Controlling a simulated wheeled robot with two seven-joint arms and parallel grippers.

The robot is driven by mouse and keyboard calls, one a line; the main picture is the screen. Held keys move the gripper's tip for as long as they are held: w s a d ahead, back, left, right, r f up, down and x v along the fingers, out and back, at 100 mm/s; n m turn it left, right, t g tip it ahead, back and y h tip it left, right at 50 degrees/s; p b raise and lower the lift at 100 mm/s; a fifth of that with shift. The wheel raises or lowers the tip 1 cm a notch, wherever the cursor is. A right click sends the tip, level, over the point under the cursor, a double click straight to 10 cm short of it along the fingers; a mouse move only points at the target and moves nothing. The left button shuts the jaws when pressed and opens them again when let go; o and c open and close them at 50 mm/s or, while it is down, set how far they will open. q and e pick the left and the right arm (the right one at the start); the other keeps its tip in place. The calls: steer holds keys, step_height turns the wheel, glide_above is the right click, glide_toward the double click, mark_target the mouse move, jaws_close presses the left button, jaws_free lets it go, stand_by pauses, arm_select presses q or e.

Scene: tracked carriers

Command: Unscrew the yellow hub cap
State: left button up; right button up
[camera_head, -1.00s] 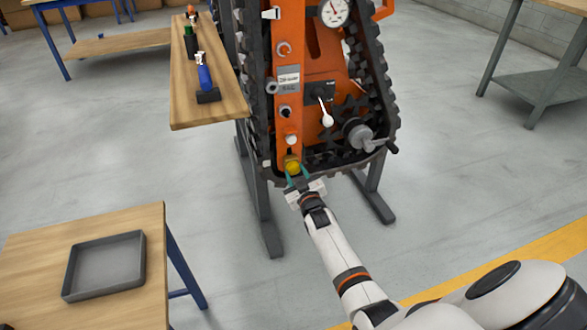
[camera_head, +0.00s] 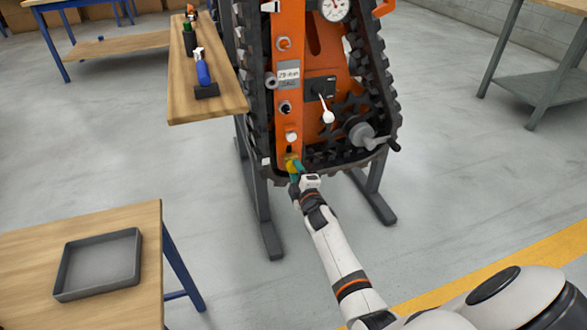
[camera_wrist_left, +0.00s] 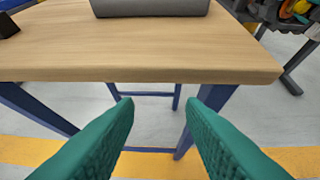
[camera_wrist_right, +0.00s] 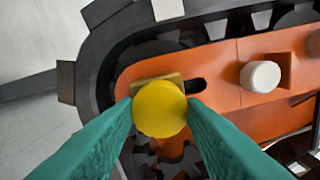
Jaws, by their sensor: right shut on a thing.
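The yellow hub cap (camera_wrist_right: 160,108) is a round knob in front of a brass-coloured block, low on the orange plate (camera_wrist_right: 222,70) of a tracked carrier. In the head view the cap (camera_head: 291,161) is partly hidden by my right gripper (camera_head: 294,167). My right gripper also shows in the right wrist view (camera_wrist_right: 161,112), its teal fingers shut on the cap from two opposite sides. The cap's thread is hidden. My left gripper (camera_wrist_left: 160,107) is open and empty in front of a wooden table; it is not in the head view.
The black track (camera_head: 391,100) runs around the orange plate. A white knob (camera_wrist_right: 261,76) and a crank (camera_head: 365,137) are near the cap. A grey tray (camera_head: 137,262) lies on the front left table (camera_head: 30,250). A shelf (camera_head: 210,108) holds a blue spray bottle (camera_head: 202,70).

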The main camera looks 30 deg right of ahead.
arm_select(q)
steer(key=w+d+r+t, duration=0.1)
steer(key=r+t, duration=0.1)
steer(key=r, duration=0.1)
steer(key=w+d+r+t+h+b, duration=0.1)
steer(key=w+r+t, duration=0.1)
steer(key=r+t, duration=0.1)
steer(key=w+r+t+h+b, duration=0.1)
steer(key=r+t, duration=0.1)
steer(key=r, duration=0.1)
steer(key=shift+w+d+r, duration=0.3)
steer(key=shift+w+d, duration=0.05)
steer(key=shift+d, duration=0.05)
arm_select(e)
steer(key=n, duration=0.8)
steer(key=shift+r, duration=0.1)
steer(key=o, duration=0.9)
